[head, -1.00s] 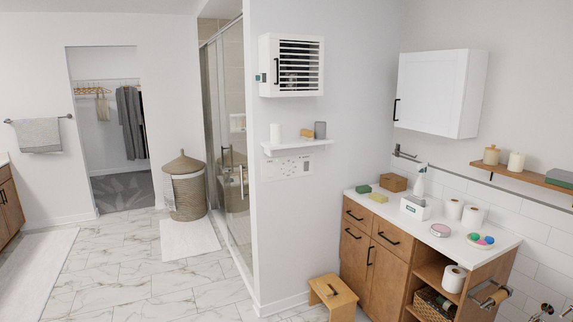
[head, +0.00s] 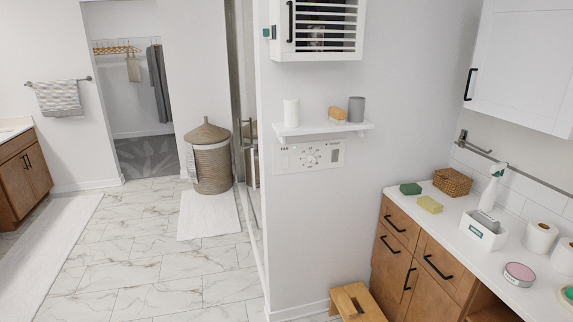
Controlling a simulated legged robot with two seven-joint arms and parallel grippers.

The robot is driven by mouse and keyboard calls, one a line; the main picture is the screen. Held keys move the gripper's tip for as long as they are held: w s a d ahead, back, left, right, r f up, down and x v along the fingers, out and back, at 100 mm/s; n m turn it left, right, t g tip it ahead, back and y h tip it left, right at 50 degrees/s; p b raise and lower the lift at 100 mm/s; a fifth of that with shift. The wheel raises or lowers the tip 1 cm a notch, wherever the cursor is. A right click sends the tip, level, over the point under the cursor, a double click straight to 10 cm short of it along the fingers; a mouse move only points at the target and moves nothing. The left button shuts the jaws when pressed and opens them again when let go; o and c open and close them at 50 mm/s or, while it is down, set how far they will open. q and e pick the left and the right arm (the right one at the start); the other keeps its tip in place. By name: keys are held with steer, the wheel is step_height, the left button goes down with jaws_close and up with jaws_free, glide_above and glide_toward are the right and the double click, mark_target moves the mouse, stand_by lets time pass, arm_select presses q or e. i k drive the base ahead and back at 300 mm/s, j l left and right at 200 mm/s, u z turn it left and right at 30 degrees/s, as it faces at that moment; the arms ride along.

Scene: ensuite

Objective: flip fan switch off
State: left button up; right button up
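A white switch panel (head: 309,156) is mounted on the wall just under a small white shelf (head: 322,128). It carries a round dial and several small switches, and faint lettering at its left that is too small to read. I cannot tell which control is the fan switch or how it is set. Above the shelf hangs a white slatted cabinet (head: 322,27) with a dark handle. Neither of my grippers shows in the head view.
A wooden stool (head: 356,302) stands on the floor below the panel. A wooden counter unit (head: 404,262) to the right bears a wicker box (head: 452,182), sponges and a spray bottle. A lidded basket (head: 211,160) stands left. The tiled floor (head: 170,270) at front left is clear.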

mark_target(285, 164)
steer(key=i+l, duration=0.25)
steer(key=i, duration=0.25)
steer(key=i+l, duration=0.2)
steer(key=i, duration=0.3)
steer(key=i+l, duration=0.25)
steer(key=i, duration=0.25)
steer(key=i+l, duration=0.2)
steer(key=i, duration=0.3)
